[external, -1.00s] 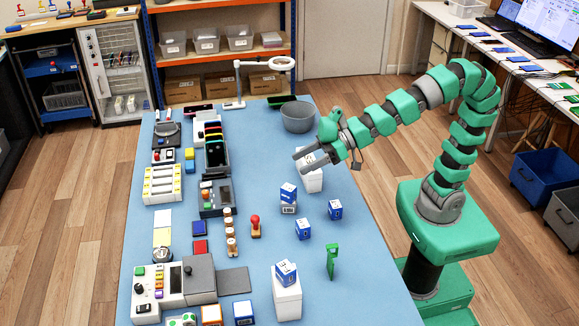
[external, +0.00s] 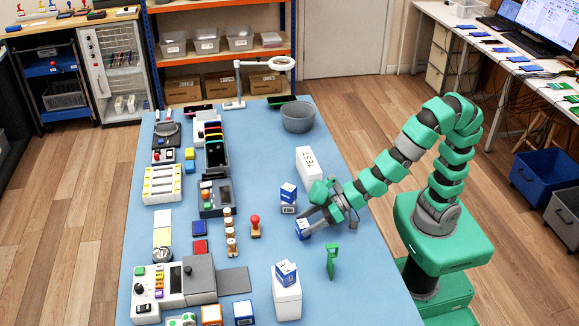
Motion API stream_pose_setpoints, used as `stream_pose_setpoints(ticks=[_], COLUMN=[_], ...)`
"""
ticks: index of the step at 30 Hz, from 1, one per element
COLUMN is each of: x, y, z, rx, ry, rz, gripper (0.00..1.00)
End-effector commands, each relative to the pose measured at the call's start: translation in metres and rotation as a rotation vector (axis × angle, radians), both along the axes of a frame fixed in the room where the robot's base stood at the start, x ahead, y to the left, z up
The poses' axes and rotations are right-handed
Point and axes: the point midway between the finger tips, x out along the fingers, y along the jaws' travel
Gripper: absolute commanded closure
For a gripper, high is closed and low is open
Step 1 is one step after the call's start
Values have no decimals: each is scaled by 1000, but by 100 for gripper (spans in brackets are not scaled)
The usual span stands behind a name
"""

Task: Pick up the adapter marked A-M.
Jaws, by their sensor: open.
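My gripper (external: 309,224) is low over the middle of the blue table, its jaws open. Its fingertips are at a small blue-and-white adapter block (external: 301,230) and partly cover it; I cannot tell whether they touch it. One more blue-and-white block (external: 286,271) lies on top of a white box (external: 288,299) near the front. The markings are too small to read, so I cannot tell which is A-M.
A white box marked TEST (external: 308,164) stands just behind my gripper. A green upright piece (external: 332,260) stands in front of it, and a red-topped stamp (external: 255,226) to its left. A grey bowl (external: 298,117) is at the back. The table's right front is clear.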

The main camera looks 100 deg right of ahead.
Motion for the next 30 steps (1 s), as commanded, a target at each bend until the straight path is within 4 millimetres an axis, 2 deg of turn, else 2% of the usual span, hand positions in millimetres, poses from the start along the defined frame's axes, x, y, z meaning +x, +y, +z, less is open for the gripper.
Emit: stream_pose_setpoints(ticks=[15,26,29,30], x=[28,31,31,31], y=[2,2,2,2], z=[-12,-16,-16,-16], rx=[1,1,1,1], ry=[1,-1,0,0], rz=[-2,-1,0,0], gripper=[30,30,55,66])
